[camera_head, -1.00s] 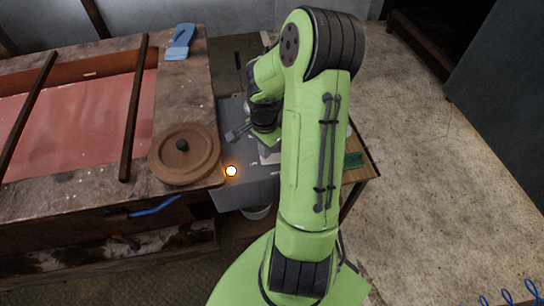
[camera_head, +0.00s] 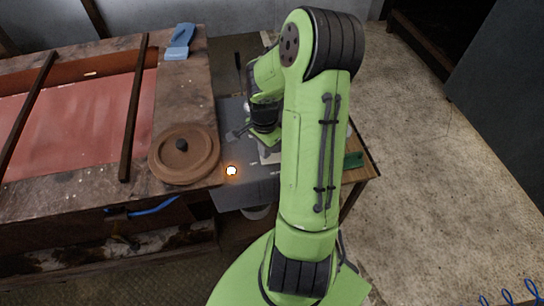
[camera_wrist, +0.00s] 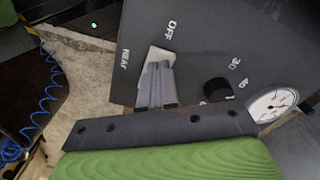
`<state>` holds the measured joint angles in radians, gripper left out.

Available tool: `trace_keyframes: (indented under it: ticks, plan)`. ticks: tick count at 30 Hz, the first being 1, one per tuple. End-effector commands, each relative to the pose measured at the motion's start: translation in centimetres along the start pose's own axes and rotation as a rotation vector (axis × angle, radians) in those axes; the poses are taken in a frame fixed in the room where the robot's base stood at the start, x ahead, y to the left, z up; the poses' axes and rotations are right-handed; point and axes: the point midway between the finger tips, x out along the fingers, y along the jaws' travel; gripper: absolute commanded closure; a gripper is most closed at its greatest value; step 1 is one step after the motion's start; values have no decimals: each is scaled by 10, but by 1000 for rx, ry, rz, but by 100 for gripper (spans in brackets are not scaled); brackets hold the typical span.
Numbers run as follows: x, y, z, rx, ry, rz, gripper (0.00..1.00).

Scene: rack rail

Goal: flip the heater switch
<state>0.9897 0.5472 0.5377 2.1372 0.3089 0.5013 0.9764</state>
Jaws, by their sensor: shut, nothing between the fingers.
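The heater switch (camera_wrist: 157,54) shows in the wrist view as a pale rocker between the printed words OFF and HEAT on a dark grey panel (camera_wrist: 200,30). My gripper (camera_wrist: 158,68) is shut and empty, with its grey fingers in front of the switch and hiding part of it. I cannot tell whether the fingertips touch it. In the head view, my gripper (camera_head: 237,133) is low over the panel (camera_head: 245,192), left of my forearm. The switch is not clear there.
A black knob (camera_wrist: 216,90) and a round white gauge (camera_wrist: 272,104) sit beside the switch. A glowing orange-white lamp (camera_head: 231,170) is on the panel. Left are a round brown lid (camera_head: 184,153) and a bench with a red sheet (camera_head: 70,110). Open floor (camera_head: 430,170) lies right.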

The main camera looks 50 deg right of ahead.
Motion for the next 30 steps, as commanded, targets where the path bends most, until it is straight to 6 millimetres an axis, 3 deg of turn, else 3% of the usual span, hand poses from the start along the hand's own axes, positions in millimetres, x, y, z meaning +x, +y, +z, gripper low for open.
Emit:
trace_keyframes:
  ticks: [30]
  plan:
    - [16,0,0,0,0,1,100]
